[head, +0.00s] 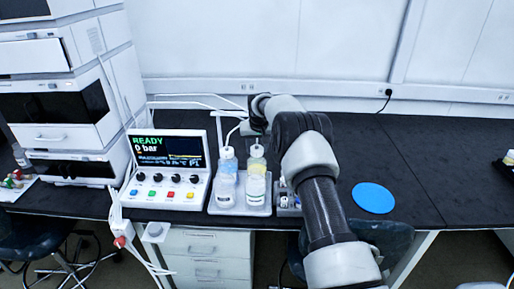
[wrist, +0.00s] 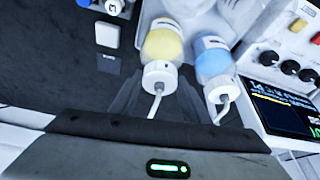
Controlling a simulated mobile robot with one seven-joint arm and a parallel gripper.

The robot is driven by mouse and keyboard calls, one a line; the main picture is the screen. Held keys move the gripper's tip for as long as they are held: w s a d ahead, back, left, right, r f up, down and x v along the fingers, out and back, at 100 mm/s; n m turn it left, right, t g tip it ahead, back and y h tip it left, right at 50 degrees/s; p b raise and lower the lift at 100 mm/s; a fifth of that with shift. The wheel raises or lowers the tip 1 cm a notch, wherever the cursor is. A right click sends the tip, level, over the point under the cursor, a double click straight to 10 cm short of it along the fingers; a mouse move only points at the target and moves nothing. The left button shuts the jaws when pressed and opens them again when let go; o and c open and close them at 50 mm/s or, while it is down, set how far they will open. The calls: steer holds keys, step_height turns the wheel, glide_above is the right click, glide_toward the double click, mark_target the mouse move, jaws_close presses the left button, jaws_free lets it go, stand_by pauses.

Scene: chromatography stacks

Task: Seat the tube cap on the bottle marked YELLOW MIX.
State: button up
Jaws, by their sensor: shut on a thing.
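The bottle with yellow liquid (head: 256,185) stands upright in the right place of a grey tray (head: 225,209); its label is too small to read. It also shows in the wrist view (wrist: 163,42). The white tube cap (wrist: 159,76), with a white tube running from it, is at that bottle's mouth, in line with the neck. I cannot tell whether it is fully down. My gripper (wrist: 157,98) is shut on the cap, its dark fingers on both sides. In the head view the cap (head: 257,151) shows over the bottle, and my fingers are mostly hidden by my arm.
A capped bottle with blue liquid (head: 227,182) stands close on the left. A control box (head: 167,168) reading READY, 0 bar is further left, beside the white instrument stack (head: 62,100). A blue disc (head: 373,198) lies on the black bench at right, with free room around it.

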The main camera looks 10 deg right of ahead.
steer(key=shift+f, duration=0.15)
steer(key=shift+f+b, duration=0.3)
steer(key=shift+b, duration=0.15)
steer(key=o, duration=1.6)
steer(key=shift+c, duration=0.2)
steer(key=shift+r, duration=0.15)
steer(key=shift+r+p, duration=1.65)
steer(key=shift+r, duration=1.75)
